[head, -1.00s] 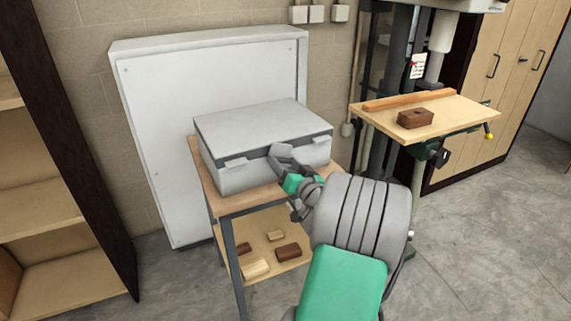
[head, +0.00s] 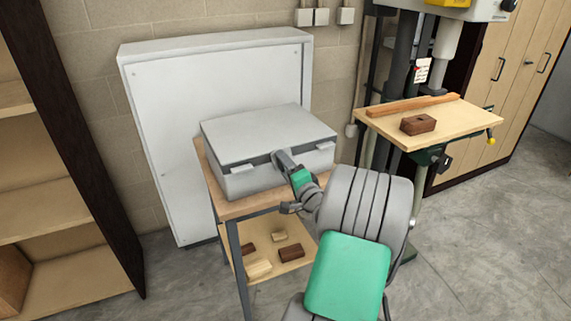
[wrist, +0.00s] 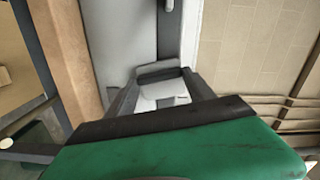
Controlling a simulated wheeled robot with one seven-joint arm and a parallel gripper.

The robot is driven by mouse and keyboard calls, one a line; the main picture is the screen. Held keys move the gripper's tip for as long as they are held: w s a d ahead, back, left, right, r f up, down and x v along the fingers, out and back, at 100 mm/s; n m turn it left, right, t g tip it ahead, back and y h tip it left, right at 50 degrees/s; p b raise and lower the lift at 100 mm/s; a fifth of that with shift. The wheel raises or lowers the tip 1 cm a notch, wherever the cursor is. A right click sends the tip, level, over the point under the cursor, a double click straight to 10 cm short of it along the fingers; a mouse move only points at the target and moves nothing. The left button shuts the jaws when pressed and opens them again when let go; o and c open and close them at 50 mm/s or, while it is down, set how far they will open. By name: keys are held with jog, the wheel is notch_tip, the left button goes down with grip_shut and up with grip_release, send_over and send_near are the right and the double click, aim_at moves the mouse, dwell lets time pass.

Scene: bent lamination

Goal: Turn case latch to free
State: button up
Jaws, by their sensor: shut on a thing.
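The grey case (head: 262,135) stands with its lid down on a small wooden-topped stand. Two pale tabs show on its front, a left one (head: 242,168) and a right one (head: 325,145). My gripper (head: 281,158) is at the middle of the case front, between these tabs, shut on the case latch. The latch is hidden behind the fingers in the head view. In the wrist view my gripper (wrist: 158,72) reaches to the case front (wrist: 120,40), with a pale surface showing between its fingers. How far the latch is turned cannot be told.
The stand (head: 235,207) has a lower shelf with several wooden blocks. A drill press table (head: 455,122) with a brown block (head: 418,124) stands to the right. A white panel (head: 215,85) is behind the case, and open shelving (head: 45,215) is at left.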

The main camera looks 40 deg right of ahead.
jog(key=shift+r+m+p, duration=0.3)
jog(key=shift+m+p, duration=0.4)
jog(key=shift+m, duration=0.6)
jog(key=o, duration=1.4)
jog(key=b+v, duration=0.1)
jog(key=v, duration=0.6)
jog(key=shift+s+a, duration=0.15)
jog(key=shift+s, duration=0.2)
